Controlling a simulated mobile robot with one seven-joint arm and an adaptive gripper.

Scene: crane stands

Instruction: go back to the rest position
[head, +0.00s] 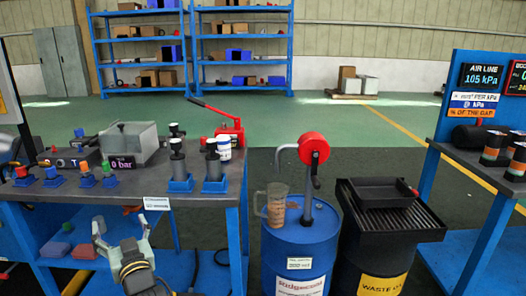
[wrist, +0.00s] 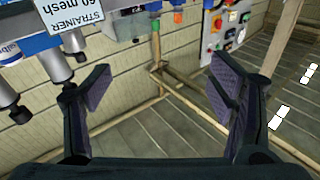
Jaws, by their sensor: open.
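My gripper (head: 121,226) is at the lower left in the head view, in front of the left workbench (head: 190,194) and apart from it. In the wrist view my gripper (wrist: 160,82) has its two dark fingers spread wide with nothing between them. It faces a beige plank wall (wrist: 120,98), a wooden frame and a tiled floor. A sign reading "STRAINER 60 mesh" (wrist: 72,14) and metal fittings are at the upper left there.
A blue drum (head: 298,244) carries a red-wheeled hand pump (head: 313,149) and a clear jug (head: 276,206). Beside it stand a black waste oil drum (head: 384,268) and tray. A blue bench (head: 470,160) is at right. Green floor is open behind.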

